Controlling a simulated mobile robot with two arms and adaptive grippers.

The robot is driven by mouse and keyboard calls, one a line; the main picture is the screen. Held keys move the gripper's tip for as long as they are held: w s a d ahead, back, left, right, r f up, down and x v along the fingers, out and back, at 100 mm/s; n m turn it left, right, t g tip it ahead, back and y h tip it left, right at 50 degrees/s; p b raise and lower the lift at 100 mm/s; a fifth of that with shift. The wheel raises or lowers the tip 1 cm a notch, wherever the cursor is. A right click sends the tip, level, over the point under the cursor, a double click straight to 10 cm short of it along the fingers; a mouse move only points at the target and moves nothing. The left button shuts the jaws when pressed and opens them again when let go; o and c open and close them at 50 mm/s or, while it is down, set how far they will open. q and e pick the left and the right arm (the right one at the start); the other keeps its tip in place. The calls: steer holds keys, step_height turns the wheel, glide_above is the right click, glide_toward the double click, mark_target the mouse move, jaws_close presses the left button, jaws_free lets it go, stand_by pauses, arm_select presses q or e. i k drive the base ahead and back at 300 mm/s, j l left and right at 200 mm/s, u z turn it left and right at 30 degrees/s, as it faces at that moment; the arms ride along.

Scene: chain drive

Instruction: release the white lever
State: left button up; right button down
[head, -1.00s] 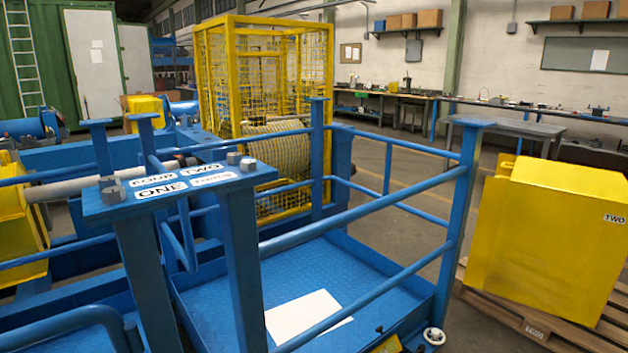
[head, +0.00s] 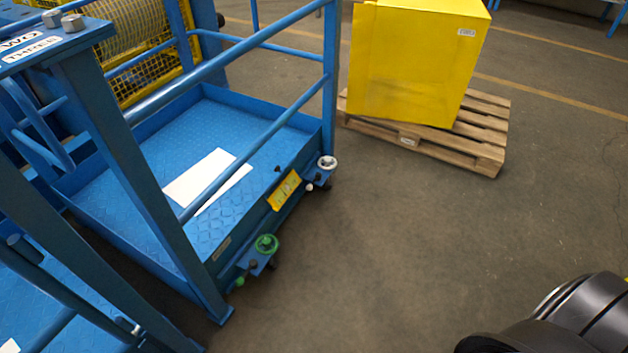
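The white lever (head: 309,187) is a small white knob at the right front corner of the blue platform (head: 250,210). It sits beside and below a white handwheel (head: 327,162). A similar green handwheel (head: 266,244) sits further left on the same edge, with a small green lever (head: 240,281) below it. The levers are too small to tell their exact position. Neither of my grippers is in view. A black rounded part of my own arm shows at the bottom right, well apart from the lever.
Blue rails and posts (head: 331,80) rise around the platform. White sheets (head: 205,180) lie on its floor, and a yellow plate (head: 284,190) is on its edge. A yellow box (head: 415,65) stands on a wooden pallet (head: 490,155). The floor (head: 400,240) right of the platform is clear.

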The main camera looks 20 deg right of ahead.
mark_target(318, 175)
steer(key=i+l+u, duration=0.1)
steer(key=i+l, duration=0.15)
steer(key=l, duration=0.2)
steer(key=i+l, duration=0.2)
steer(key=l, duration=0.25)
steer(key=i+l+u, duration=0.15)
steer(key=l, duration=0.35)
steer(key=i+l+u, duration=0.1)
steer(key=i+l, duration=0.15)
steer(key=l, duration=0.25)
steer(key=i+l, duration=0.2)
steer(key=l, duration=0.3)
steer(key=i+l+u, duration=0.15)
steer(key=l, duration=0.35)
steer(key=i+l+u, duration=0.1)
steer(key=l, duration=0.4)
steer(key=i+l, duration=0.2)
steer(key=l, duration=0.35)
steer(key=u, duration=0.05)
